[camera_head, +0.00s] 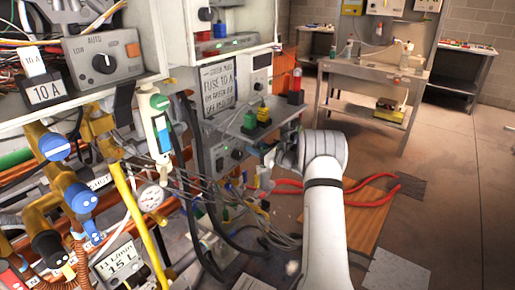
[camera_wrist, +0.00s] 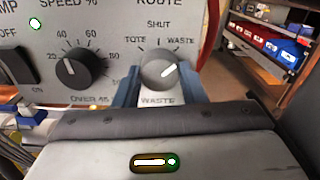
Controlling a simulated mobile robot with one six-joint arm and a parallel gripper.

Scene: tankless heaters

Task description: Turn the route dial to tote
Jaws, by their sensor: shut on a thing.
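The route dial (camera_wrist: 158,67) is a round grey knob with a white pointer line, on a light panel in the wrist view. Its line points up and right, towards the WASTE mark. TOTE is printed at upper left, SHUT above, and another WASTE label below. My gripper (camera_wrist: 161,84) is shut on the dial, with a blue finger at its left and right sides. In the head view my white arm reaches towards the panel (camera_head: 222,160); I cannot make out the dial or the fingertips there.
A black speed dial (camera_wrist: 80,68) sits left of the route dial, with a dark rocker switch (camera_wrist: 12,70) further left. Shelves with blue bins (camera_wrist: 285,50) stand at the right. Pipes, cables and red hoses (camera_head: 370,200) crowd the area around my arm.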

